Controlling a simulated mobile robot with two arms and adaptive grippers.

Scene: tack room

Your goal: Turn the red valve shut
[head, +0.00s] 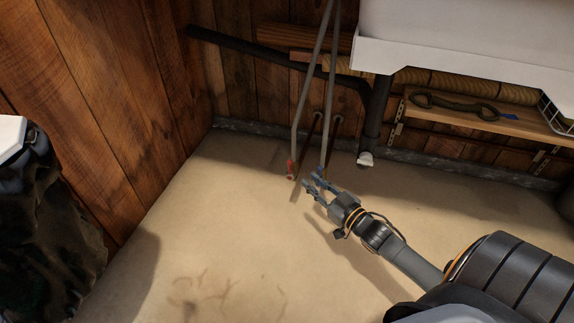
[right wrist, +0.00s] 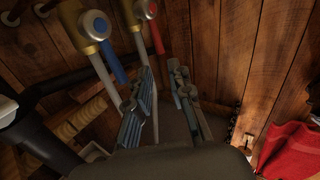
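The red valve (head: 291,168) is a small red lever low on the left of two thin grey pipes near the back wall. In the right wrist view its red lever (right wrist: 156,37) hangs from a round metal hub at the top. A blue valve (head: 322,172) is on the pipe to its right; its blue lever also shows in the right wrist view (right wrist: 117,68). My right gripper (head: 312,184) is open and empty, just in front of and right of the red valve. Its spread fingers (right wrist: 162,76) show no contact with the red lever. My left gripper is out of view.
A white basin (head: 460,50) overhangs at the upper right, with a dark drain pipe (head: 376,110) below. A wooden shelf (head: 510,122) holds a dark metal piece. Red cloth (right wrist: 290,148) hangs at right in the wrist view. The floor left of the gripper is clear.

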